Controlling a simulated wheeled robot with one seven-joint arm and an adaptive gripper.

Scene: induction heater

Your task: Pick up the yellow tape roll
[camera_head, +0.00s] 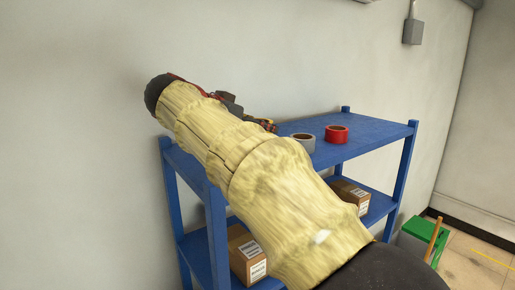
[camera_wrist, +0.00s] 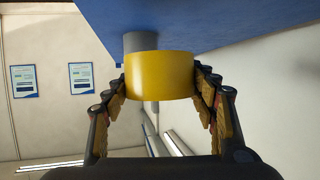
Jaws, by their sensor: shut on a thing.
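The yellow tape roll (camera_wrist: 160,76) sits between the two fingers of my gripper (camera_wrist: 161,82) in the wrist view, with a finger against each side. My gripper is shut on it. In the camera_head view my gripper (camera_head: 262,123) shows only in part, over the left part of the blue shelf's top, and my arm hides most of it. I cannot make out the tape roll clearly there. Whether the roll touches the shelf top or is clear of it, I cannot tell.
A grey tape roll (camera_head: 305,142) and a red tape roll (camera_head: 336,134) lie on the blue shelf (camera_head: 375,131), right of my gripper. Cardboard boxes (camera_head: 247,254) stand on the lower level. A green object (camera_head: 421,237) is at the right. A wall is behind the shelf.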

